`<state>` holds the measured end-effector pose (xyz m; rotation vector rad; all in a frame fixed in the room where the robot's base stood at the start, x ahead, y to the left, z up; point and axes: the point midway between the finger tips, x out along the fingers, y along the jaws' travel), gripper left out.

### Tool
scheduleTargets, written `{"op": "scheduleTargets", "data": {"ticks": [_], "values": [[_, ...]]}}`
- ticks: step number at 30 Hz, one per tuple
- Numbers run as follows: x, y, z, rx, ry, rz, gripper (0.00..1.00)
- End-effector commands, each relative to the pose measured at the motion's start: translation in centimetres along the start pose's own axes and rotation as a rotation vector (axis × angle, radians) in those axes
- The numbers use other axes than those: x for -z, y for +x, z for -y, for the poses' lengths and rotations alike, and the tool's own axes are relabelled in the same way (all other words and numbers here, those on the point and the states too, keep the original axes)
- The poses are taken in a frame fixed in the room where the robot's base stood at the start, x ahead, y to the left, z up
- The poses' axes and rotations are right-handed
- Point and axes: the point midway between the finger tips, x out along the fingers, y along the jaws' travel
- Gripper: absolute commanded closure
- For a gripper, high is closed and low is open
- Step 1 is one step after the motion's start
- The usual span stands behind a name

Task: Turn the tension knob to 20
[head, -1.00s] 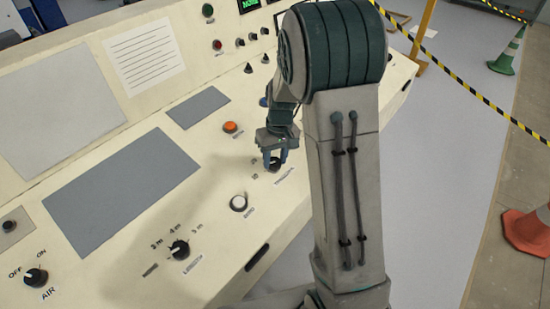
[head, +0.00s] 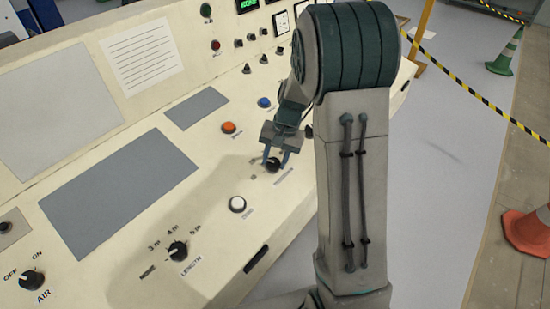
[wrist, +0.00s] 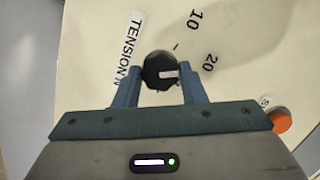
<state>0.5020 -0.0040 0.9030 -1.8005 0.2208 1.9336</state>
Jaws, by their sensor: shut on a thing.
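The black tension knob (wrist: 156,72) sits on the cream console panel, between my fingertips in the wrist view. Its white pointer mark points right, toward the side of the printed 20 (wrist: 209,62). The 10 (wrist: 195,20) is further up, and the TENSION label (wrist: 130,48) is at the knob's left. My gripper (wrist: 160,76) is shut on the knob, one blue finger at each side. In the head view, my gripper (head: 276,161) reaches down onto the knob (head: 272,165), which is partly hidden by the fingers.
A white button (head: 237,204) and the length knob (head: 178,250) are nearer on the panel. An orange button (head: 229,128) and a blue button (head: 264,102) are beyond. The air knob (head: 31,280) is at lower left.

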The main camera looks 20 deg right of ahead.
Motion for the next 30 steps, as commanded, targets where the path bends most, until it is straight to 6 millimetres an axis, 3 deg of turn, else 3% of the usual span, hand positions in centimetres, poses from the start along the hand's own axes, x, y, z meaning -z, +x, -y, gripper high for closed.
{"op": "scheduleTargets", "data": {"ticks": [15,16,18,26,30], "values": [[0.1,-0.2,0.1,0.006,0.018,-0.006,0.86],[0.1,-0.2,0.1,0.006,0.018,-0.006,0.54],[0.1,-0.1,0.1,0.006,0.018,-0.005,0.41],[0.1,-0.1,0.0,0.005,0.017,-0.003,0.41],[0.1,-1.1,0.0,0.006,0.016,-0.005,0.41]]}}
